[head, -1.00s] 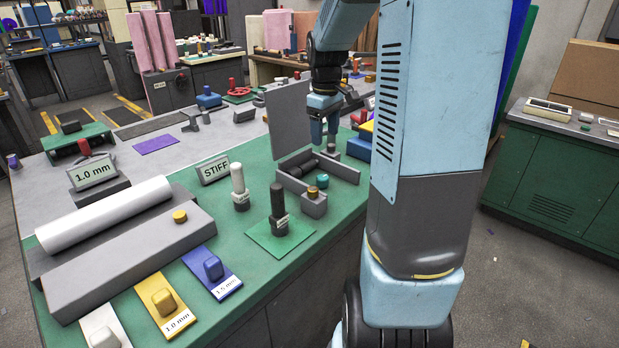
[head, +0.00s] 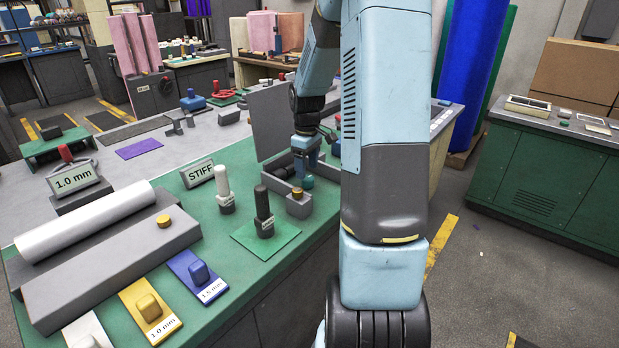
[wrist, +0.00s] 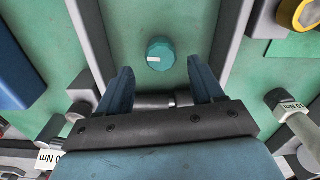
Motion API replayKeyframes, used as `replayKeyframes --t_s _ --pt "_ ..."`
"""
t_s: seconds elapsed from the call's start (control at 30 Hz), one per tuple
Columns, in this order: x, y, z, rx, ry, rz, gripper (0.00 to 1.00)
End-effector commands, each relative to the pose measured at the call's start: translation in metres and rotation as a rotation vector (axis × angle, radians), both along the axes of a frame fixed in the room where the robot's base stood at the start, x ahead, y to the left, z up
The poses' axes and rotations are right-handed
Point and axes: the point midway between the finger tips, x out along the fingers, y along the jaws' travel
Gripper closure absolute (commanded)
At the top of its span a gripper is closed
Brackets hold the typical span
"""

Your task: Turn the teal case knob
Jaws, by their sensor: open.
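The teal case knob (wrist: 160,54) is a small round knob with a pale mark, set on the green floor between grey walls. In the wrist view it lies just beyond my open gripper (wrist: 161,80), centred between the two blue fingers and apart from them. In the head view the teal knob (head: 307,182) shows at the front of the grey open case (head: 275,186). My gripper (head: 305,172) points down over the case, close above the knob. The case's lid (head: 270,118) stands upright behind. Whether the fingertips reach down beside the knob cannot be told.
A grey block with a brass knob (head: 297,194) stands close left of the teal knob. A black-handled tool (head: 264,205) and a white-handled one (head: 222,185) stand upright further left.

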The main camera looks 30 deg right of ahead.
Motion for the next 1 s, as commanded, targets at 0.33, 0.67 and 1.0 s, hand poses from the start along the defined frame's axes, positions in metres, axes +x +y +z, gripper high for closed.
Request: replayKeyframes --t_s 0.33,0.67,1.0 --pt "0.0 0.0 -0.041 0.0 0.001 0.001 0.33" --pt "0.0 0.001 -0.046 -0.001 0.0 0.001 0.33" --pt "0.0 0.001 -0.046 -0.001 0.0 0.002 0.61"
